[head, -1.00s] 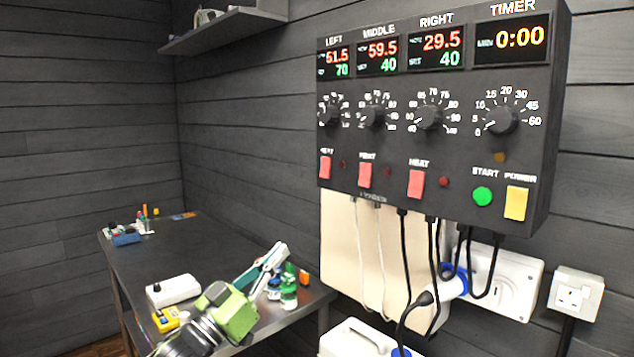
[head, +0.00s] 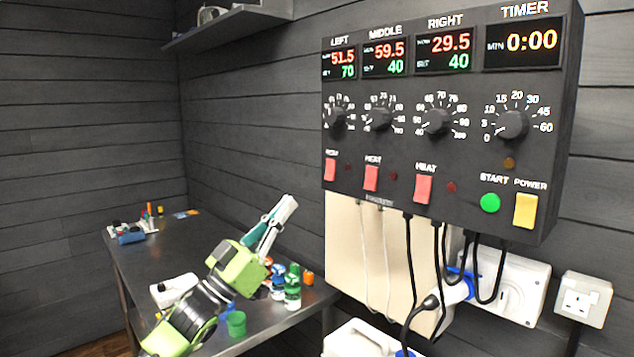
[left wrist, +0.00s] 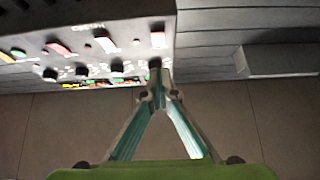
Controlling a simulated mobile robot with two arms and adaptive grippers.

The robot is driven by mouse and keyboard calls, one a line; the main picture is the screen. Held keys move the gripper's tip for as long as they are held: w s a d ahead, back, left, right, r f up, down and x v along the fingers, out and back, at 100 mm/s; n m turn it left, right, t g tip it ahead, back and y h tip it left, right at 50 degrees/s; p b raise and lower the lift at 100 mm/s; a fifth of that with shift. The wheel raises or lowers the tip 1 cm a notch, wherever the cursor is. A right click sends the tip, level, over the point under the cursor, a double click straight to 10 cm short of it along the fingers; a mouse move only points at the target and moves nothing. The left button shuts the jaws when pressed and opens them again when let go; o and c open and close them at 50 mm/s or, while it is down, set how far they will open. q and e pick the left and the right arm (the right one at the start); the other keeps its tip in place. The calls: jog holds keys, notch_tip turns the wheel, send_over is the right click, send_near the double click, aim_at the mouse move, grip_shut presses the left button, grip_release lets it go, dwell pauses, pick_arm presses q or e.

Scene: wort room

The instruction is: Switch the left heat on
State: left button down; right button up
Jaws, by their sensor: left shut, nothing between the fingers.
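The dark control panel (head: 450,110) hangs on the wall at the right of the head view. Its left heat switch (head: 330,169) is a red rocker under the left dial (head: 338,117), with a dark indicator lamp beside it. The left display (head: 340,63) reads 51.5 over 70. My left gripper (head: 289,201) is shut and empty, left of the panel and lower than the switch, pointing up and right. In the left wrist view the panel (left wrist: 125,32) appears upside down, and the left heat switch (left wrist: 158,39) shows just above the closed fingertips (left wrist: 155,68). My right gripper is out of view.
Below my left arm is a metal table (head: 200,240) with bottles (head: 292,290), a green cup (head: 236,323) and a white box. Cables hang under the panel in front of a pale board (head: 345,250). A shelf (head: 225,27) is at upper left.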

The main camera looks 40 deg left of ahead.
aim_at(329, 172)
pick_arm(q)
jog(key=w+r+p, duration=0.1)
jog(key=w, duration=0.1)
jog(key=w+r+p, duration=0.1)
jog(key=w, duration=0.2)
jog(key=w+r+p, duration=0.1)
jog(key=w, duration=0.2)
jog(key=shift+d+r, duration=0.25)
jog(key=shift+d, duration=0.05)
jog(key=shift+w+d+f+p, duration=0.1)
jog(key=shift+w+f+p, duration=0.05)
jog(key=shift+w+p, duration=0.25)
